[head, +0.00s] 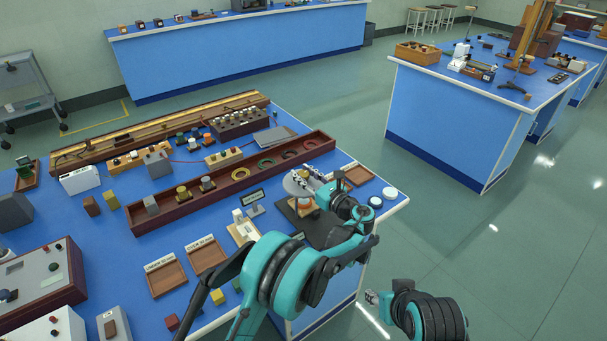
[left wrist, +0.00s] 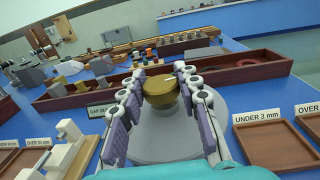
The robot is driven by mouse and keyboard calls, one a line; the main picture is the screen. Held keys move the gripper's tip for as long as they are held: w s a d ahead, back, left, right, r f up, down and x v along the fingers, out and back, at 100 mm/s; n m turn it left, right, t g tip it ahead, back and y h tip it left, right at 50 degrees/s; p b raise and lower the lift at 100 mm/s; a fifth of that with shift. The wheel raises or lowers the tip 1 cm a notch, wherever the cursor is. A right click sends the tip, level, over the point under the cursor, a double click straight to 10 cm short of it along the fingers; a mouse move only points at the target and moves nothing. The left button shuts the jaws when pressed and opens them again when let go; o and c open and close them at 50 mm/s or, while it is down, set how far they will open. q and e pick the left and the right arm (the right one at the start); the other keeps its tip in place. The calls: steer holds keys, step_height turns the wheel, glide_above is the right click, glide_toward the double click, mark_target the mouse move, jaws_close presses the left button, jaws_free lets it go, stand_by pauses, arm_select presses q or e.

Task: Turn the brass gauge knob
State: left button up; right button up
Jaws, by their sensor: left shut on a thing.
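The brass gauge knob (left wrist: 160,90) is a squat gold cylinder with a pale mark on top, standing on a round grey disc (left wrist: 165,140) in the left wrist view. My left gripper (left wrist: 158,82) has one finger on each side of the knob and is shut on it. In the head view the grey disc (head: 293,184) shows at the right of the near bench, with my left gripper (head: 312,187) over it; the knob is largely hidden there. A dark label reading GAP (left wrist: 98,110) stands beside the disc. My right gripper (head: 372,298) is low, off the bench, its jaws unclear.
A long dark-red tray (head: 230,181) with rings and weights lies behind the disc. Trays labelled UNDER 3 mm (left wrist: 283,142) and OVER (left wrist: 311,126) lie to its right in the left wrist view. A white caliper-like device (left wrist: 58,152) is close on the left. Clear floor lies right of the bench.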

arm_select(q)
steer(key=n+g+y, duration=0.5)
steer(key=g, duration=0.2)
steer(key=shift+n+p, duration=0.35)
steer(key=shift+n, duration=0.05)
steer(key=shift+g, duration=0.3)
steer(key=o, duration=1.2)
steer(key=shift+a, duration=0.1)
steer(key=v, duration=0.7)
steer(key=shift+d, duration=0.3)
steer(key=shift+f, duration=0.1)
